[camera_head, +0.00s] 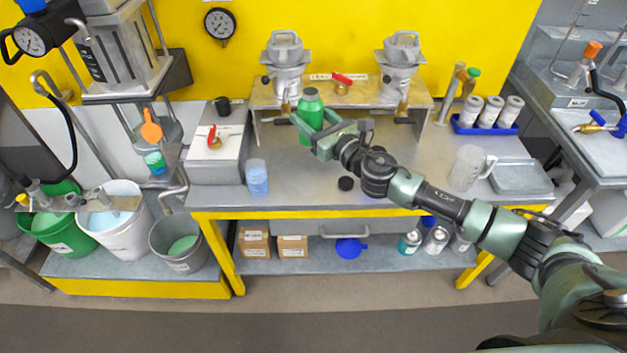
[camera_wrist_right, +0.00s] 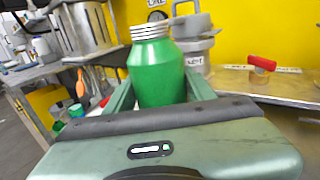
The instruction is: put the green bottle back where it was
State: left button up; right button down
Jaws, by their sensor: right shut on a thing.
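The green bottle (camera_head: 311,108) is upright above the back middle of the workbench (camera_head: 420,185), in front of the small raised shelf. My right gripper (camera_head: 318,133) is shut on it, with its fingers on either side of the bottle's body. In the right wrist view the green bottle (camera_wrist_right: 155,70) stands between the fingers of my right gripper (camera_wrist_right: 160,95); its bare threaded neck shows and its lower part is hidden. I cannot tell whether its base touches the bench. My left gripper is not in view.
The raised shelf (camera_head: 350,101) with two grey dispensers (camera_head: 287,70) stands close behind the bottle. A blue-tinted cup (camera_head: 257,176) and a black cap (camera_head: 345,183) are on the bench. A clear jug (camera_head: 467,167) and a blue tray (camera_head: 485,128) are at the right. The front middle is mostly clear.

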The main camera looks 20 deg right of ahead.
jog(key=shift+w+d+r, duration=0.35)
jog(key=shift+d, duration=0.05)
jog(key=shift+w+f, duration=0.1)
jog(key=shift+f, duration=0.25)
pick_arm(q)
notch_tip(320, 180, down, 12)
jog(key=b, duration=1.2)
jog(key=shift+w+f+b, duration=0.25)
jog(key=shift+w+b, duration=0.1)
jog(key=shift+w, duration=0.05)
pick_arm(e)
jog(key=shift+d+f, duration=0.1)
jog(key=shift+f, duration=9.4)
jog(key=shift+f, duration=0.15)
jog(key=c, duration=0.5)
grip_release()
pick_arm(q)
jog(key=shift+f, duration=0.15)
